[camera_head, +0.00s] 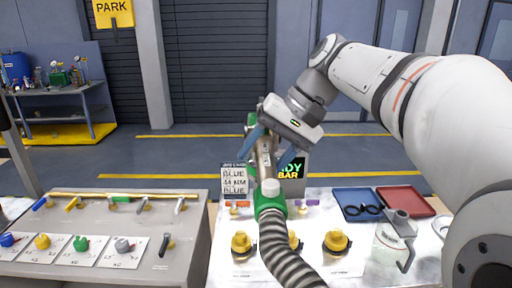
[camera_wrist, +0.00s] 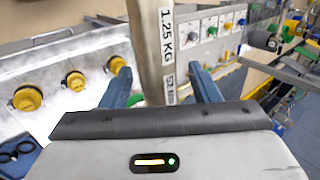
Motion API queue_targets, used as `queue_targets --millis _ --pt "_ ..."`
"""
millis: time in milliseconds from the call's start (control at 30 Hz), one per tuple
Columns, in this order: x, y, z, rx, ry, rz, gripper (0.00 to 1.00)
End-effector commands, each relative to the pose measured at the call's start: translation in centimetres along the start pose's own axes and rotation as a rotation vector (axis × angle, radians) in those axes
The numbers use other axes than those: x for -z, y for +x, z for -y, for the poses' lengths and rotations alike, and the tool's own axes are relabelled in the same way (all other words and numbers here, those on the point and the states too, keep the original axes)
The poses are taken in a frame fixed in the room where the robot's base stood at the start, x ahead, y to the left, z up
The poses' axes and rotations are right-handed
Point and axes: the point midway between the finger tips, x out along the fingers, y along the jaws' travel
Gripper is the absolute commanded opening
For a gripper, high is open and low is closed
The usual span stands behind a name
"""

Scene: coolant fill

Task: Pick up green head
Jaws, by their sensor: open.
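A green-collared fill head (camera_head: 271,199) with a metal body stands upright at the table's middle, a ribbed grey hose running down from it. My gripper (camera_head: 270,151) is open, its blue fingers on either side of the metal body. In the wrist view, a metal bar marked "1.25 KG" (camera_wrist: 152,48) stands between the fingers of my gripper (camera_wrist: 163,84); contact is unclear. I cannot tell which green thing the task names.
Yellow caps (camera_head: 337,241) sit on the white table around the hose. A blue tray (camera_head: 357,203) and a red tray (camera_head: 405,200) lie to the right. A sign (camera_head: 235,180) and dark box stand behind the fill head.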

Motion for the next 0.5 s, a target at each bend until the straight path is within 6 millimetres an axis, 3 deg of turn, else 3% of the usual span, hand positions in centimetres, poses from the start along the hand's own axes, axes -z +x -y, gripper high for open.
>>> queue_targets --millis 233,500 --pt "0.0 0.17 -0.06 0.0 0.001 0.0 0.56" --pt "0.01 0.14 -0.08 0.0 0.002 -0.001 0.34"
